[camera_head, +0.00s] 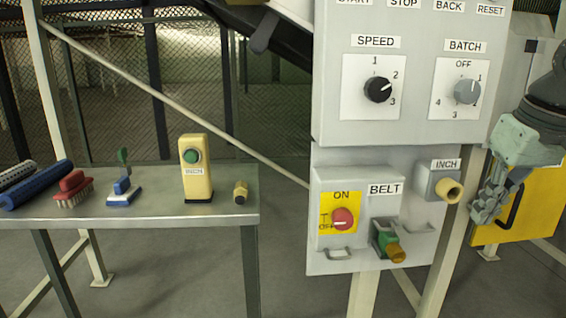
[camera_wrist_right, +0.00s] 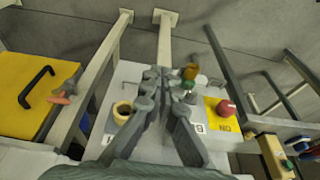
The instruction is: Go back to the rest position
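My right gripper (camera_head: 487,205) is at the right of the head view, beside the lower panel and in front of a yellow box. In the right wrist view its fingers (camera_wrist_right: 157,74) lie together at the tips, with nothing visible between them. The lower panel (camera_head: 325,258) carries a red ON/OFF knob (camera_head: 342,219), an INCH socket (camera_head: 450,190) with a tan ring, and a green-and-brass plug (camera_head: 388,241) under the BELT label. The gripper is right of the INCH socket and appears apart from it. My left gripper is not in view.
The upper panel (camera_head: 330,110) has SPEED (camera_head: 378,89) and BATCH (camera_head: 467,91) dials. A yellow box (camera_head: 540,205) stands behind my right gripper.

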